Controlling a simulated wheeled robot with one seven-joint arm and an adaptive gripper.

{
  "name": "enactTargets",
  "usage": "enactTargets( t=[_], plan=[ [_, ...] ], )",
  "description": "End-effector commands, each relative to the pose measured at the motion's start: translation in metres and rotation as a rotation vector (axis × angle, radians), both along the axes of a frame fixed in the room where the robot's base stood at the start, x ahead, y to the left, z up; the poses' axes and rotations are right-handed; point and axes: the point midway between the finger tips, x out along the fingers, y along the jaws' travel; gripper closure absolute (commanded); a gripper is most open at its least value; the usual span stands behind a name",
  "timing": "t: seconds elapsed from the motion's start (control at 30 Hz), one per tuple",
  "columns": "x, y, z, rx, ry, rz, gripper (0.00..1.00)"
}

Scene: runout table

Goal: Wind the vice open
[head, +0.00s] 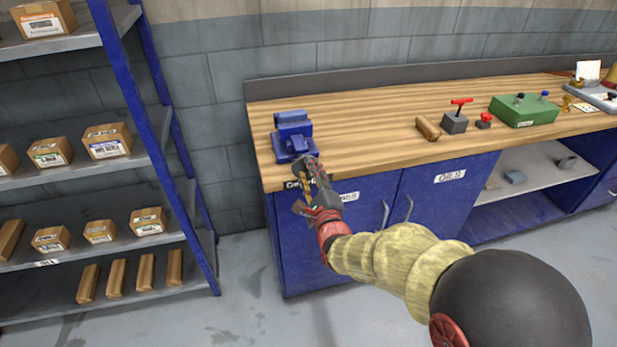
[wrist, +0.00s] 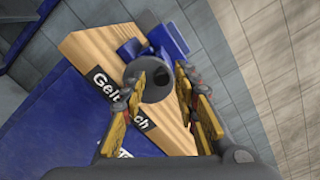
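The blue vice (head: 292,137) stands on the left end of the wooden workbench top, near its front edge. In the wrist view the vice (wrist: 151,44) is at the top middle, partly hidden. A dark grey round part (wrist: 155,86), which looks like the end of the vice's screw, shows nearer the camera. My gripper (head: 308,178) is in front of the vice at the bench's front edge. In the wrist view my gripper (wrist: 163,90) is open, with one yellow-padded finger on each side of the round part. I cannot tell whether either finger touches it.
The workbench (head: 370,125) has blue cupboards below and a label on its front edge. A wooden block (head: 428,128), a grey block with a red handle (head: 454,122) and a green box (head: 524,110) stand farther right. A shelf rack (head: 150,120) with cartons is left.

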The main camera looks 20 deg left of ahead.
Motion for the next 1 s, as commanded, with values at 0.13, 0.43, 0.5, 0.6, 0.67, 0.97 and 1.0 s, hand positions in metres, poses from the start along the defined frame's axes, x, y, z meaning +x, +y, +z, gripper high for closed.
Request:
enactTargets(
  t=[0.13, 0.43, 0.5, 0.6, 0.67, 0.97, 1.0],
  plan=[
    [0.0000, 0.0002, 0.0016, 0.045, 0.026, 0.000, 0.70],
    [-0.0002, 0.0005, 0.0023, 0.337, 0.205, 0.000, 0.70],
    [-0.0003, 0.0006, 0.0022, 0.392, 0.239, 0.000, 0.70],
    [-0.0003, 0.0007, 0.0023, 0.437, 0.266, -0.001, 0.70],
    [-0.0002, 0.0003, 0.0020, 0.447, 0.272, -0.001, 0.70],
    [0.0000, -0.0004, 0.0015, 0.446, 0.272, -0.001, 0.75],
    [0.0000, -0.0004, 0.0015, 0.446, 0.272, -0.001, 0.77]
  ],
)
